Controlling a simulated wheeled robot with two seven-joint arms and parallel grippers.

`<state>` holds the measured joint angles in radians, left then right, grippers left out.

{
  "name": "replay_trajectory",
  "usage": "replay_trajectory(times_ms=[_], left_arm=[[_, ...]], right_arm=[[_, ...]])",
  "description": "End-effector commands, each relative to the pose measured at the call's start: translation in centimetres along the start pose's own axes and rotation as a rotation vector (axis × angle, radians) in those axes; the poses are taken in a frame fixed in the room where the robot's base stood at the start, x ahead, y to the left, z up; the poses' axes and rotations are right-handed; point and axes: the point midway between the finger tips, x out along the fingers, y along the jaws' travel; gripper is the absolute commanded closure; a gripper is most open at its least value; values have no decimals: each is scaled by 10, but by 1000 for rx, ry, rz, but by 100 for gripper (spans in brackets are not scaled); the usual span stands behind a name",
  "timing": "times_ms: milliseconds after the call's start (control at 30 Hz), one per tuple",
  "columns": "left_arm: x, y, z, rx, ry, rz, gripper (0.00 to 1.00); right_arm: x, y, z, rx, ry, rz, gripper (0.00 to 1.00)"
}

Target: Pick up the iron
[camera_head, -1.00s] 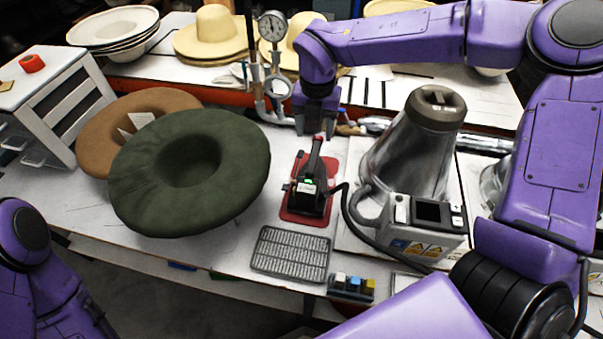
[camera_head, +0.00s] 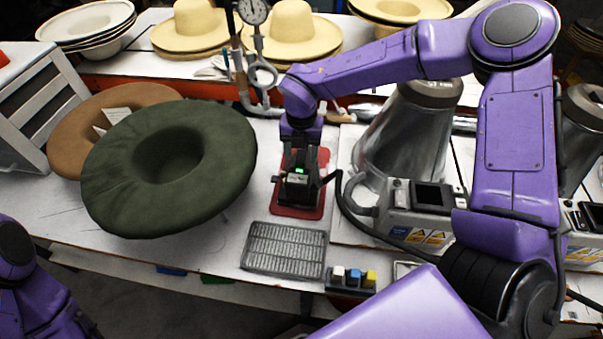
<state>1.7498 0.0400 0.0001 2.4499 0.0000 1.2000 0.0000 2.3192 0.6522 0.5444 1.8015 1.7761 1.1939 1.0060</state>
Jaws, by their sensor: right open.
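The iron (camera_head: 297,187) is dark with a small green light and stands on a red mat (camera_head: 290,211) in the middle of the table. A dark hose runs from it to the grey machine on its right. My right gripper (camera_head: 300,152) points down over the iron's handle, with its dark fingers around or just above it. The handle is largely hidden by the gripper, so I cannot tell whether they touch. The right jaws are open. Of my left arm only purple links show at the lower left; its gripper is out of view.
A dark green hat (camera_head: 215,185) and a brown hat (camera_head: 70,135) lie left of the iron. A metal grate (camera_head: 285,249) and small coloured blocks (camera_head: 354,278) lie in front. A metal cone (camera_head: 405,135) and control box (camera_head: 432,197) stand right. A gauge (camera_head: 253,12) stands behind.

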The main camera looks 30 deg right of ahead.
Motion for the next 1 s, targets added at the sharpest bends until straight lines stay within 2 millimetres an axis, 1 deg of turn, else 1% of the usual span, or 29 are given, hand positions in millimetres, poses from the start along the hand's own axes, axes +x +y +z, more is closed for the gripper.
replay_trajectory(times_ms=[33,67,100,200,300,433,467,500,567,600,633,1000], left_arm=[[-10,-1,-4,0,0,0,100],[-13,-1,-5,0,0,0,100],[-13,-1,-6,0,0,0,100],[-15,-1,-6,0,0,0,100],[-14,-1,-6,0,0,0,100],[-14,-1,-6,0,0,0,100],[-14,-1,-6,0,0,0,100],[-14,-1,-6,0,0,0,100],[-14,-1,-6,0,0,0,100],[-14,-1,-6,0,0,0,100],[-14,-1,-6,0,0,0,100],[-12,-1,-5,0,0,0,100]], right_arm=[[5,-1,-2,-2,4,-6,42],[11,-1,-3,-3,4,-6,42],[20,-1,-3,-1,3,-5,42],[34,-1,-2,-1,1,-3,42],[38,0,-2,-1,0,-1,42],[38,0,-2,-1,0,-1,42],[38,0,-2,-1,0,-1,45],[38,0,-2,-1,0,-1,58],[38,0,-2,-1,0,0,77],[38,0,-2,-1,0,0,90],[38,0,-2,-1,0,0,100],[34,2,0,-1,-4,5,100]])
